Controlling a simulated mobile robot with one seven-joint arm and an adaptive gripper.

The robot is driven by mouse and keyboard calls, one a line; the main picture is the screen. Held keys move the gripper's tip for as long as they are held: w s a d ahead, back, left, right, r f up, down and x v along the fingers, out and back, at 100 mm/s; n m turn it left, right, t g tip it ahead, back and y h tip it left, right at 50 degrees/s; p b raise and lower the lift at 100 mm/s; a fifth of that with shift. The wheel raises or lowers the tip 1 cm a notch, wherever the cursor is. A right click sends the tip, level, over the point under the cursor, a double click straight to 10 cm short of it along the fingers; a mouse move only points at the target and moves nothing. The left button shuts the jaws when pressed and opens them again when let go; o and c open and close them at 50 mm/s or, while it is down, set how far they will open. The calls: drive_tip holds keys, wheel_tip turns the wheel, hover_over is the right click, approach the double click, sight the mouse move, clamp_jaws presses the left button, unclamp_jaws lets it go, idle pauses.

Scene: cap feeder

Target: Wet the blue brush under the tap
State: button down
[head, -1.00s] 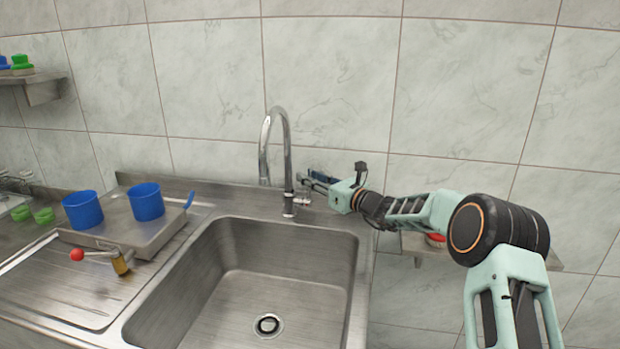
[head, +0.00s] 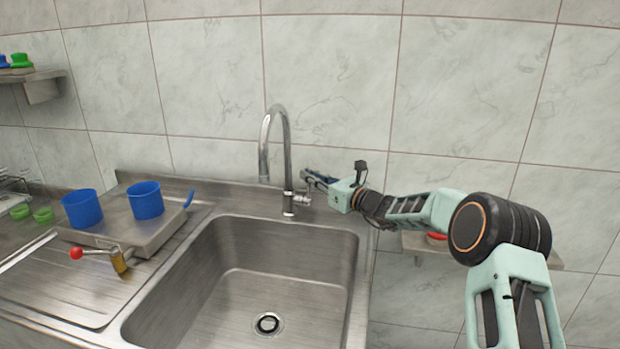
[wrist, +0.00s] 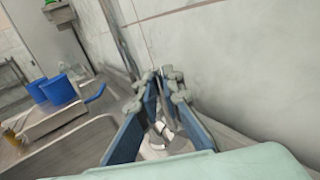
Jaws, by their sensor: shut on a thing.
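The tap (head: 288,150) has a tall curved chrome spout over the back of the sink, with a small lever (head: 303,201) low on its right side. No water shows under the spout. My gripper (head: 305,177) is close beside the tap, on its right. In the wrist view its blue fingers (wrist: 162,88) stand near each other, with pale metal tap parts (wrist: 157,138) between and below them. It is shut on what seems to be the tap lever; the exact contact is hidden. A blue brush-like item (head: 3,62) is cut off at the left edge, on the wall shelf.
The steel sink (head: 238,285) is empty. A red-knobbed lever (head: 77,253) stands in front. A green brush (head: 22,61) is on the left shelf (head: 45,90); a red item (head: 436,237) sits behind my arm.

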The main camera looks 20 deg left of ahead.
drive_tip(key=shift+s+f+n+b, duration=0.2)
drive_tip(key=shift+f+n+b, duration=0.1)
drive_tip(key=shift+b, duration=0.7)
drive_tip(key=shift+s+r+n+y+b, duration=0.15)
drive_tip(key=shift+s+n+y+b, duration=0.15)
drive_tip(key=shift+b, duration=0.55)
drive_tip(key=shift+r, duration=0.1)
drive_tip(key=c, duration=2.1)
unclamp_jaws()
drive_tip(key=shift+d, duration=0.1)
drive_tip(key=v, duration=1.2)
drive_tip(key=shift+s, duration=0.15)
